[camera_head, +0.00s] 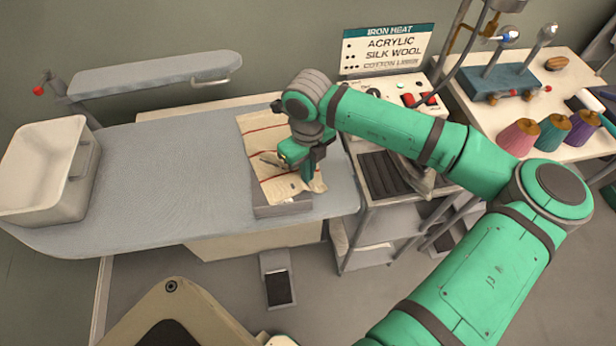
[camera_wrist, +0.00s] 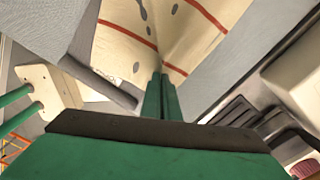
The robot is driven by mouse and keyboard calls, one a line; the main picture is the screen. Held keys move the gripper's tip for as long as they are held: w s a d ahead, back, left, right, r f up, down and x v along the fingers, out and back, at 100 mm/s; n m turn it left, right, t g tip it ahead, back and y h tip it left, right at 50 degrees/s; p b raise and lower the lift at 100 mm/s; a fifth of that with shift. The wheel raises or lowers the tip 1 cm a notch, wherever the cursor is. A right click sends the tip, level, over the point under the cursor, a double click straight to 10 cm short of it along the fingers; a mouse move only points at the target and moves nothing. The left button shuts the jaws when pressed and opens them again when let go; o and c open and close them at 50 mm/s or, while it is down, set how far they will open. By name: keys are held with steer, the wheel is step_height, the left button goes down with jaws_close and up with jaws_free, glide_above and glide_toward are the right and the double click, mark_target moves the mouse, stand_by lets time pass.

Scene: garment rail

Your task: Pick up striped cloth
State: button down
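The striped cloth (camera_head: 262,148) is cream with thin red stripes and small dark marks. In the head view it lies on the right end of the grey ironing board, its near part over a grey block (camera_head: 283,207). My gripper (camera_head: 307,176) is over its near right part and hides some of it. In the wrist view my green fingers (camera_wrist: 161,84) are together at the cloth (camera_wrist: 120,45), and creases run in to their tips. They look shut on a fold of it.
A white bin (camera_head: 50,170) stands at the left end of the ironing board (camera_head: 170,170). A narrow sleeve board (camera_head: 155,75) is behind. At right are an iron-heat sign (camera_head: 385,50), a control box with a dark grille, and a table with coloured spools (camera_head: 552,132). The board's middle is clear.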

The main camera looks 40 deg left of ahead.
step_height(320, 180, up, 12)
steer(key=shift+f, duration=0.15)
stand_by(0.3)
step_height(320, 180, up, 27)
stand_by(0.9)
